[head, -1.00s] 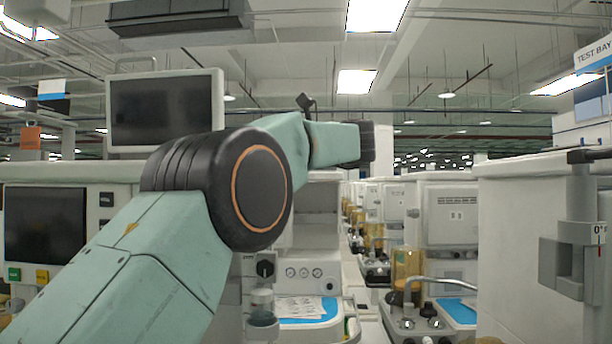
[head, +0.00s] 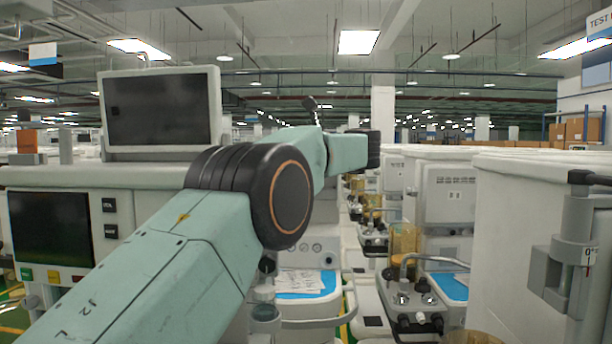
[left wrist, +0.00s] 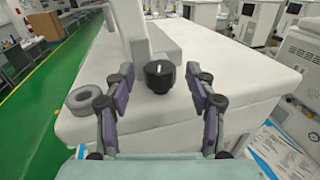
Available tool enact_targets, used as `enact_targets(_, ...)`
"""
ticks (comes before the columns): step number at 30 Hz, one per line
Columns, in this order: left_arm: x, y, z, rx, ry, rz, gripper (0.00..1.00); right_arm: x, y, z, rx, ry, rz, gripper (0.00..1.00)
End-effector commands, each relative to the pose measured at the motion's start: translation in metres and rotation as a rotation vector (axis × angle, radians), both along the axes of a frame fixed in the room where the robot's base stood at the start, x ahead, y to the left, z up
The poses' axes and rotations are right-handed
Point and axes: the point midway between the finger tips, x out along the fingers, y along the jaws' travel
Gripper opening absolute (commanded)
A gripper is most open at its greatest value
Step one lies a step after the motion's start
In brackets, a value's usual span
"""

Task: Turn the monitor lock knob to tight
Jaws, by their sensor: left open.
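A black round knob (left wrist: 159,77) with a white mark on its top stands on a white cart top (left wrist: 235,80) in the left wrist view. The mark points roughly away from me. My left gripper (left wrist: 159,86) is open, with one finger on each side of the knob and a visible gap to both. I cannot tell how far its fingertips are above the cart top. In the head view my left arm reaches across the middle, and its gripper is hidden. A dark-screened monitor (head: 158,110) stands at the left. My right gripper is not in view.
A grey post (left wrist: 131,30) and a grey block (left wrist: 162,45) stand just behind the knob. A grey ring (left wrist: 83,99) lies to its left. A grey bracket with a 0° scale (head: 572,255) is at the right of the head view. Green floor (left wrist: 60,75) lies left of the cart.

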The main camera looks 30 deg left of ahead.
Motion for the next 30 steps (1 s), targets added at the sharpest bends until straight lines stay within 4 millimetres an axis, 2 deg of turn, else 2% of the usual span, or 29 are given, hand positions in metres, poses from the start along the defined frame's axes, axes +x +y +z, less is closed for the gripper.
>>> enact_targets(1, 0.001, 0.000, 0.004, 0.000, 0.001, 0.009, 0.56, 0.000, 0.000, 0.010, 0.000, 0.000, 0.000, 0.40)
enact_targets(5, 0.001, 0.000, 0.004, -0.001, 0.002, 0.034, 0.56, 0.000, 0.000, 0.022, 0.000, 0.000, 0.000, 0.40)
enact_targets(11, 0.012, -0.032, 0.001, 0.002, -0.001, 0.032, 0.56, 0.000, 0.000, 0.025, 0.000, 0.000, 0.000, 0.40)
enact_targets(16, 0.019, -0.055, 0.002, 0.001, 0.000, 0.033, 0.56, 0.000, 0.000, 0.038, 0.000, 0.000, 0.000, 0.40)
enact_targets(23, 0.025, -0.077, 0.003, 0.000, 0.000, 0.033, 0.56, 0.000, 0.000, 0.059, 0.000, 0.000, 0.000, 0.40)
enact_targets(27, 0.035, -0.072, -0.016, 0.015, -0.064, -0.006, 0.56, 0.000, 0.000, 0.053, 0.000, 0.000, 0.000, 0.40)
enact_targets(30, 0.041, -0.073, -0.031, 0.013, -0.051, -0.027, 0.56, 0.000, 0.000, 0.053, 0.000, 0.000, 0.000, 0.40)
